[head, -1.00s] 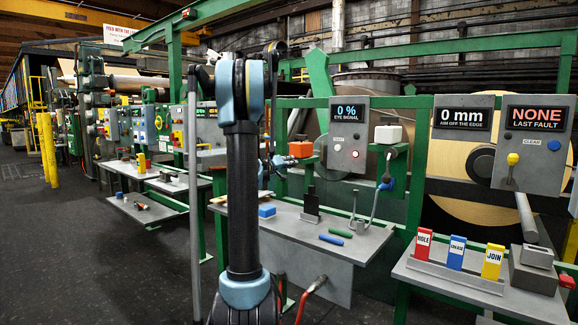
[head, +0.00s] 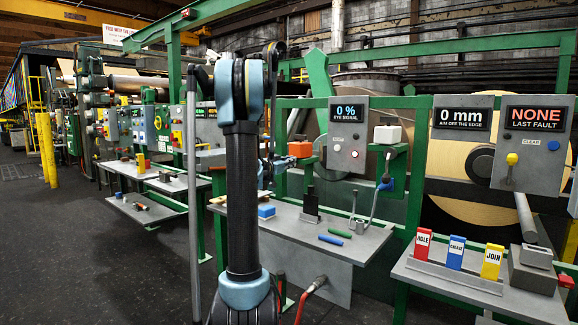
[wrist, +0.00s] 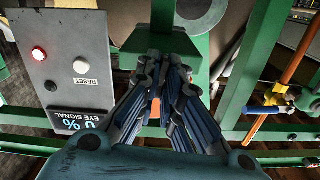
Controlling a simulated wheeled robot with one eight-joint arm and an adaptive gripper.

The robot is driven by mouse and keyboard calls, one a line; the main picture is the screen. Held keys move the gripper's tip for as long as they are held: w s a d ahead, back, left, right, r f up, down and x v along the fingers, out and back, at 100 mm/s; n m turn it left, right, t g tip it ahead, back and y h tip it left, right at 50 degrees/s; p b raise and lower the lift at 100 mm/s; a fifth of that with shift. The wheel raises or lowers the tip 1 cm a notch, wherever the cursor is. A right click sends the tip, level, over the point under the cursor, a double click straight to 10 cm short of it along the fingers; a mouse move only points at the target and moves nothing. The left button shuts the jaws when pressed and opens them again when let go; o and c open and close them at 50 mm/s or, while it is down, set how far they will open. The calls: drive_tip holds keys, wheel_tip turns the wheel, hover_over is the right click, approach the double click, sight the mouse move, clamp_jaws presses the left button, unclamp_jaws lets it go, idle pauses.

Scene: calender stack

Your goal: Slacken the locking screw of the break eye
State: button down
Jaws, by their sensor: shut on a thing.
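The orange block (head: 300,149), apparently the break eye's head, sits on a green bracket left of the EYE SIGNAL box (head: 348,137), which reads 0 %. My gripper (head: 279,166) is just beside and below this block, partly behind my arm. In the wrist view my gripper's fingers (wrist: 165,78) are close together against the green bracket (wrist: 176,48), with slivers of orange showing between them. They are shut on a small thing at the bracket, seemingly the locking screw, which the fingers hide. The EYE SIGNAL box (wrist: 72,75) is to their left, with its red lamp lit.
A white block (head: 387,135) stands on another green bracket, with a blue knob (head: 386,184) below. The grey bench (head: 300,240) below carries a blue block, two rods and a dark stand. Green posts stand close around my gripper. The floor at left is clear.

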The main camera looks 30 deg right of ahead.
drive_tip(key=shift+m, duration=1.1)
drive_tip(key=c, duration=1.8)
unclamp_jaws()
drive_tip(key=shift+o, duration=0.2)
drive_tip(key=v, duration=1.2)
drive_tip(key=shift+f, duration=0.15)
drive_tip(key=shift+a, duration=0.1)
